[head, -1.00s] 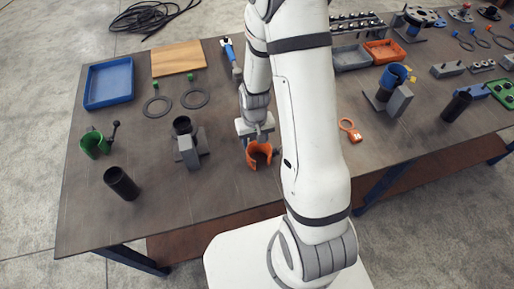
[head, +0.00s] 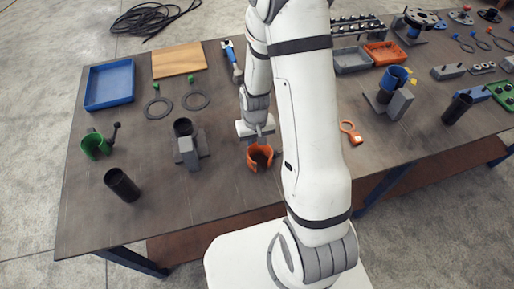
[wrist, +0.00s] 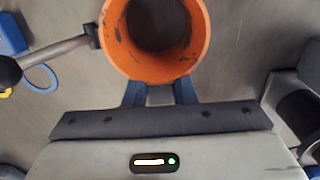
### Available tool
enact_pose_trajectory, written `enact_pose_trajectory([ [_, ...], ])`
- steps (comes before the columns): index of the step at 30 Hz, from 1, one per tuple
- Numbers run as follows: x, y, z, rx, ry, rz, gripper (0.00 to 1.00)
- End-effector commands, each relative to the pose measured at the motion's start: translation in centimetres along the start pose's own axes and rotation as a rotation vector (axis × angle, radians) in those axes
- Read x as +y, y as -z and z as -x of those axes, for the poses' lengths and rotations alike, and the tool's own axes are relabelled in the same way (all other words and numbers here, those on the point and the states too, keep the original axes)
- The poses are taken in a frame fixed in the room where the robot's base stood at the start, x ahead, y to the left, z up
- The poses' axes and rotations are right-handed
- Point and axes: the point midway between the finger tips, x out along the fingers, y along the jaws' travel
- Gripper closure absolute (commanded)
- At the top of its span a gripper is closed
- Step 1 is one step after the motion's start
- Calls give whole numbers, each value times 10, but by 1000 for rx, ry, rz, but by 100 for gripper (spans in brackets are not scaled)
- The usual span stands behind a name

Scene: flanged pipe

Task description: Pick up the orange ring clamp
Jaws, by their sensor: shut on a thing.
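The orange ring clamp (head: 260,158) is an open-sided orange ring on the table just left of my arm in the head view. In the wrist view the orange ring clamp (wrist: 187,66) fills the top middle, with a grey bolt and dark knob sticking out to its left. My gripper (wrist: 160,92) has its two blue fingers at the ring's near wall, shut on it. In the head view my gripper (head: 257,141) is directly above and behind the clamp. Whether the clamp touches the table is unclear.
A grey block fixture with a black pipe (head: 188,150) stands to the left. A green clamp (head: 95,145) and a black tube (head: 122,184) are farther left. An orange tagged ring (head: 351,132) lies right of my arm. The table front is clear.

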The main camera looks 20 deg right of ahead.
Motion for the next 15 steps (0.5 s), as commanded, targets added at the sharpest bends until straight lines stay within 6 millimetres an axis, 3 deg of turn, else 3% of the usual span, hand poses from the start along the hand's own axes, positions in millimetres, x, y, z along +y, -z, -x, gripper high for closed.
enact_pose_trajectory([
  [8,0,1,8,2,0,0,100],
  [15,0,2,38,7,0,1,100],
])
